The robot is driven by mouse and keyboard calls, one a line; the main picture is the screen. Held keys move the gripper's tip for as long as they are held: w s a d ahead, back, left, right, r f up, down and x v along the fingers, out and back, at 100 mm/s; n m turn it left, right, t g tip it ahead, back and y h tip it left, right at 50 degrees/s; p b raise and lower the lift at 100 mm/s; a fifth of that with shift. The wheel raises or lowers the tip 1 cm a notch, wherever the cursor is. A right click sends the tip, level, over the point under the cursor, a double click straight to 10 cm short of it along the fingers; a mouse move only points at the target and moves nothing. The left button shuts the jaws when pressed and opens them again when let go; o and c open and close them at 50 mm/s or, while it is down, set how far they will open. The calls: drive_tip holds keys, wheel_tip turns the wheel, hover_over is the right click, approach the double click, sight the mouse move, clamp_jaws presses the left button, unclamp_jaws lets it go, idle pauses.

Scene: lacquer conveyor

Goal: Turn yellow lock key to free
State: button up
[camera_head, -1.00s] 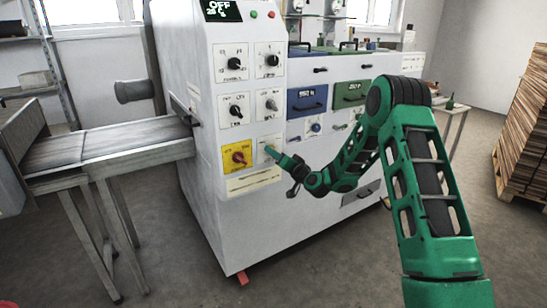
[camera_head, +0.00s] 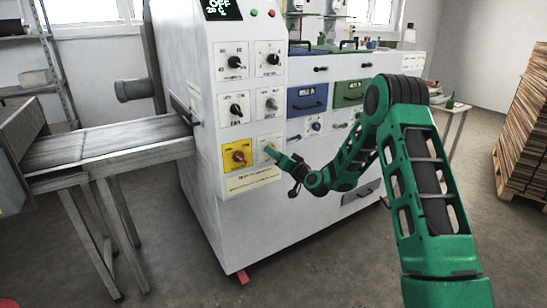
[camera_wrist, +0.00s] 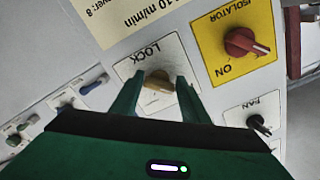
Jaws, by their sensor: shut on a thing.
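The yellow lock key (camera_wrist: 157,83) sits on a white plate marked LOCK, upside down in the wrist view. My gripper (camera_wrist: 161,86) has one finger on each side of the key and is shut on it. The key's turned position is hard to read, as the fingers and my gripper body cover much of the plate. In the head view my gripper (camera_head: 269,150) reaches the white machine's front panel, just right of the yellow isolator plate, and hides the key.
The red isolator knob (camera_wrist: 242,42) on its yellow plate is close beside my gripper. A black FAN knob (camera_wrist: 258,124) is also near. More knobs are above on the panel (camera_head: 251,85). A conveyor (camera_head: 105,145) stands left; open floor lies in front.

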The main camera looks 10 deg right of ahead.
drive_tip(key=shift+w+d+r, duration=0.2)
drive_tip(key=shift+d+r, duration=0.05)
drive_tip(key=shift+d, duration=0.05)
drive_tip(key=o, duration=1)
drive_tip(key=shift+o, duration=0.2)
drive_tip(key=shift+a+f, duration=0.1)
drive_tip(key=shift+s, duration=0.2)
drive_tip(key=v, duration=1)
drive_tip(key=shift+s, duration=0.15)
